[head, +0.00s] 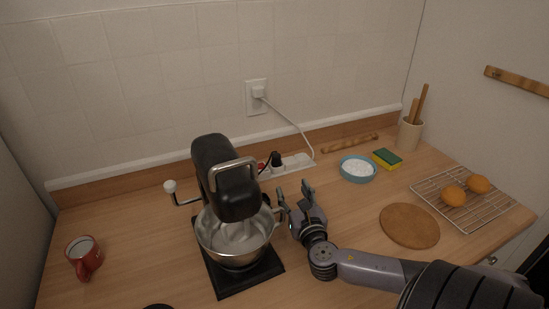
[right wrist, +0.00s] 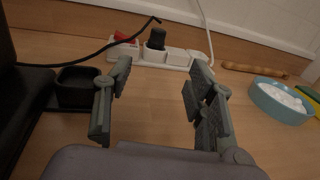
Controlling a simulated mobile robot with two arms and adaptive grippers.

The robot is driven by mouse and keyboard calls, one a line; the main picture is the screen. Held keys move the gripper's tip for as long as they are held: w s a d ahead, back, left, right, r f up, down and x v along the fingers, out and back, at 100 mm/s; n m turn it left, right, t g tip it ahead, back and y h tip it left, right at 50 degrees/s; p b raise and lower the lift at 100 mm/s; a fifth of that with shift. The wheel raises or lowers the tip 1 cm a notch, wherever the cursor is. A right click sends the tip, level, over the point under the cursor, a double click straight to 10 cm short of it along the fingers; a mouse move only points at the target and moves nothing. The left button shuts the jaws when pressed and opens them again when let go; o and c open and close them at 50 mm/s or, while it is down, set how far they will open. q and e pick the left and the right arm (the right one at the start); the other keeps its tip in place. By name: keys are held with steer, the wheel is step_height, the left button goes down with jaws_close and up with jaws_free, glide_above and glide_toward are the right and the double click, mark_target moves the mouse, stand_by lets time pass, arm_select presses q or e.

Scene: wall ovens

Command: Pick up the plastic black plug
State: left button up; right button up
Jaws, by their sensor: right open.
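The black plug (head: 276,159) stands upright in a white power strip (head: 297,165) at the back of the counter, behind the mixer. In the right wrist view the plug (right wrist: 156,39) shows beyond the fingertips, slightly left of the middle of the gap between them. My right gripper (head: 294,191) is open and empty, in front of the strip and just right of the mixer bowl. In the right wrist view its two fingers (right wrist: 160,80) are spread apart and do not touch the plug. My left gripper is not in view.
The black stand mixer (head: 226,180) with its steel bowl is close left of the gripper. A black cord (right wrist: 85,57) runs left of the plug, and a red switch (right wrist: 123,38) is beside it. A blue bowl (head: 357,169) and cork mat (head: 409,226) are to the right.

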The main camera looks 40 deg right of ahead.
steer(key=p, duration=0.1)
glide_toward(278, 160)
steer(key=x, duration=0.3)
steer(key=shift+w+d+r, duration=0.1)
steer(key=shift+w+d, duration=0.15)
steer(key=shift+w, duration=0.05)
steer(key=shift+x, duration=1.15)
steer(key=shift+p+x, duration=0.4)
steer(key=shift+x, duration=1.8)
steer(key=shift+a, duration=0.15)
steer(key=shift+c, duration=0.2)
jaws_close()
